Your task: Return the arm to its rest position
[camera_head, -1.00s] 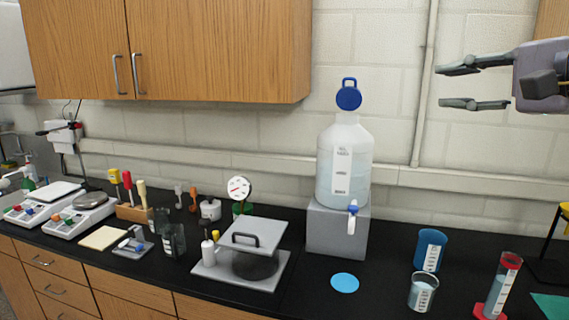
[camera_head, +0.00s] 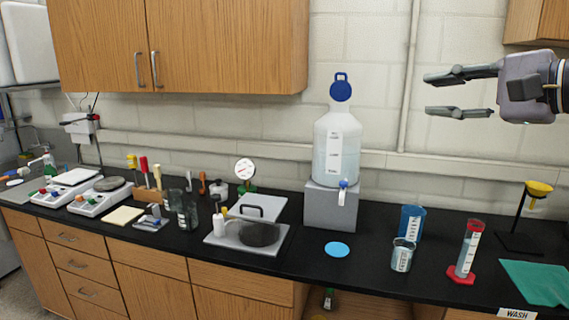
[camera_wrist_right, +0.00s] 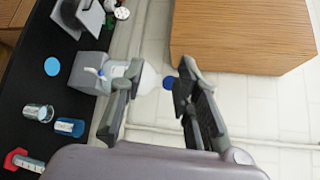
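My right gripper (camera_head: 446,93) is open and empty, its arm coming in from the right edge of the head view. It is in the air in front of the wall, above the counter and to the right of the carboy. In the right wrist view its two fingers (camera_wrist_right: 152,88) are spread with nothing between them. My left gripper is not in either view.
A carboy (camera_head: 337,150) with a blue cap stands on a grey block (camera_head: 328,206) on the black counter (camera_head: 370,259). A blue cup (camera_head: 411,219), a beaker (camera_head: 402,256) and a red-based cylinder (camera_head: 467,250) stand to its right. Wall cabinets (camera_head: 225,40) hang above left.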

